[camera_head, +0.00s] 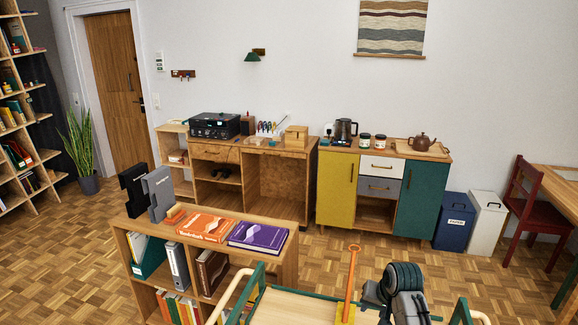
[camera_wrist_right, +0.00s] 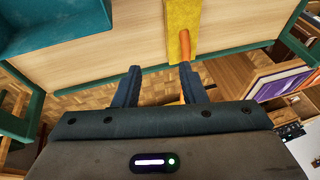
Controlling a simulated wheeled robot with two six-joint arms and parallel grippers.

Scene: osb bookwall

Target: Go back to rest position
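My right gripper (camera_wrist_right: 158,68) shows in the right wrist view with its two dark fingers spread apart and nothing held between them. In the head view my right arm is at the bottom, right of centre, over a wooden trolley (camera_head: 290,308) with a teal frame. An orange-handled tool (camera_head: 352,275) with a yellow end stands at the trolley, just left of that arm. Its yellow part (camera_wrist_right: 182,30) and orange handle also show close by the right finger in the wrist view. My left gripper is not in view.
A low bookshelf (camera_head: 290,270) with an orange book (camera_head: 206,226) and a purple book (camera_head: 258,236) stands left of the trolley. A sideboard (camera_head: 333,187), bins (camera_head: 455,222) and a red chair (camera_head: 532,210) are farther back. Parquet floor (camera_head: 385,255) lies clear between.

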